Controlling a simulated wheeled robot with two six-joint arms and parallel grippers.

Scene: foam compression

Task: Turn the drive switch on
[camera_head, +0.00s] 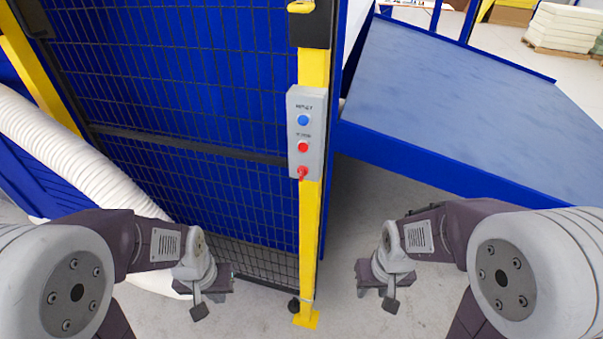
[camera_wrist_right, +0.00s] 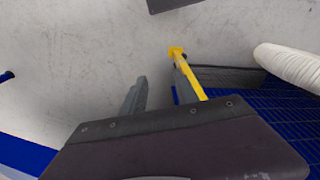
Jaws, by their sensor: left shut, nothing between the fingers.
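A grey control box (camera_head: 306,132) is mounted on the yellow fence post (camera_head: 312,70) in the middle of the head view. It carries a blue button (camera_head: 303,120) at the top, a red button (camera_head: 303,147) below it, and a red switch knob (camera_head: 302,172) at its lower end. The labels are too small to read surely, and I cannot tell the knob's setting. My left gripper (camera_head: 212,294) is shut and empty, low and left of the post. My right gripper (camera_head: 385,292) is low and right of the post; its fingers (camera_wrist_right: 160,82) stand apart and empty in the right wrist view.
A mesh fence (camera_head: 180,70) with blue panels behind it fills the left side. A white corrugated hose (camera_head: 75,150) runs there. A blue sloped table or conveyor (camera_head: 450,100) stands at the right. The post's foot (camera_head: 306,319) rests on the grey floor. Space before the box looks free.

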